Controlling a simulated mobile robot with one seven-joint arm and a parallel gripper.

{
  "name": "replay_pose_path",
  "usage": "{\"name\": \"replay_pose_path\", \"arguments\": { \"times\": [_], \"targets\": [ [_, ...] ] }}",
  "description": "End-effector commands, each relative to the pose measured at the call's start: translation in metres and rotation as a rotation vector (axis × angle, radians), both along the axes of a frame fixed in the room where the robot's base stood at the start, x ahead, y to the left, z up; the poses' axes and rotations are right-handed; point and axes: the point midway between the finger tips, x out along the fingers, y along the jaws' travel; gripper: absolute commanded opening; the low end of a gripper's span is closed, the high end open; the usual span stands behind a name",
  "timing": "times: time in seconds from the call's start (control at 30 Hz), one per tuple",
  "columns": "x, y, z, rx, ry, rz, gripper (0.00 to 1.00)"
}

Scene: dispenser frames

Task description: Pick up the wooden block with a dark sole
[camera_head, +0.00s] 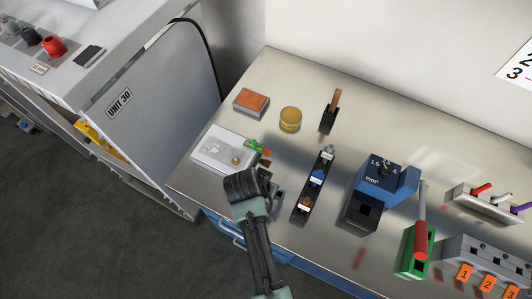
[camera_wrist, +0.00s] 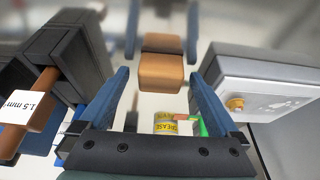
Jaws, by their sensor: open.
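A brown wooden block (camera_wrist: 161,73) shows in the wrist view, between the two blue fingers of my gripper (camera_wrist: 160,95). A thin dark line runs along its upper edge in that picture, and a blurred brown patch beyond it looks like its reflection in the shiny bench. The fingers are open, one on each side of the block, with a visible gap to it. In the head view my gripper (camera_head: 272,190) is low over the front of the bench, between the white box and the black spool rack. My arm hides most or all of the block there.
The white box (camera_head: 218,148) with a brass knob and the spool rack (camera_head: 317,182) stand close on either side. A grease tin (camera_head: 290,119), an orange-topped block (camera_head: 251,102) and a dark holder (camera_head: 328,119) are farther back. A blue-black device (camera_head: 364,206) stands right.

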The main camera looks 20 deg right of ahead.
Motion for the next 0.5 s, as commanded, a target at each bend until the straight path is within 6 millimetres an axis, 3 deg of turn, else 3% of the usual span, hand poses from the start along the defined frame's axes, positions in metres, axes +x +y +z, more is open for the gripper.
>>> {"name": "replay_pose_path", "arguments": {
  "times": [0.07, 0.5],
  "targets": [
    [0.0000, 0.0000, 0.0001, 0.000, 0.000, 0.000, 0.92],
    [-0.0003, 0.0002, 0.0002, 0.000, 0.000, 0.001, 0.13]
  ]
}}
